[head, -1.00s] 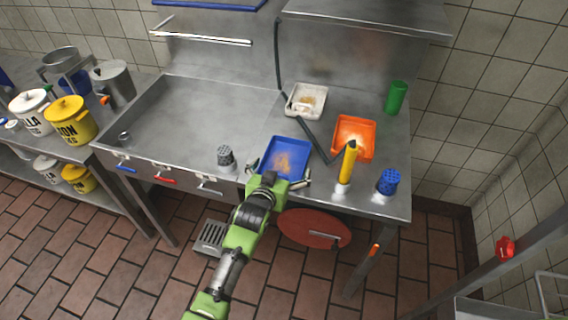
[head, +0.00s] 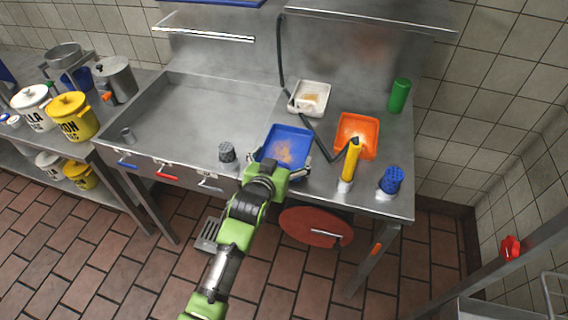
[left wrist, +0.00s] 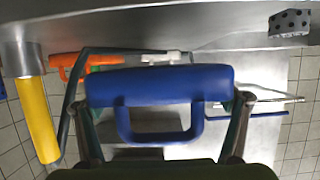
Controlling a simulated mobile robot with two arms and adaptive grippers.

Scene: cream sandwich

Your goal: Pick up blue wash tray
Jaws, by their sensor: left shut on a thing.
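The blue wash tray (head: 271,146) is at the front of the steel counter in the head view, with brownish stains inside. My left gripper (head: 283,172) is shut on the near side of the blue tray, with a finger on each side. In the left wrist view, the blue tray (left wrist: 160,85) fills the middle between the two fingers (left wrist: 162,125), its loop handle towards me. The tray looks slightly raised, but its underside and any gap to the counter are hidden in the head view. My right gripper is not in view.
A white tray (head: 325,88) and an orange tray (head: 371,126) lie behind and to the right. A yellow bottle (head: 350,165), a blue perforated cup (head: 391,180), a grey perforated cup (head: 226,152) and a green cup (head: 399,95) stand nearby. The sink basin (head: 195,105) is empty.

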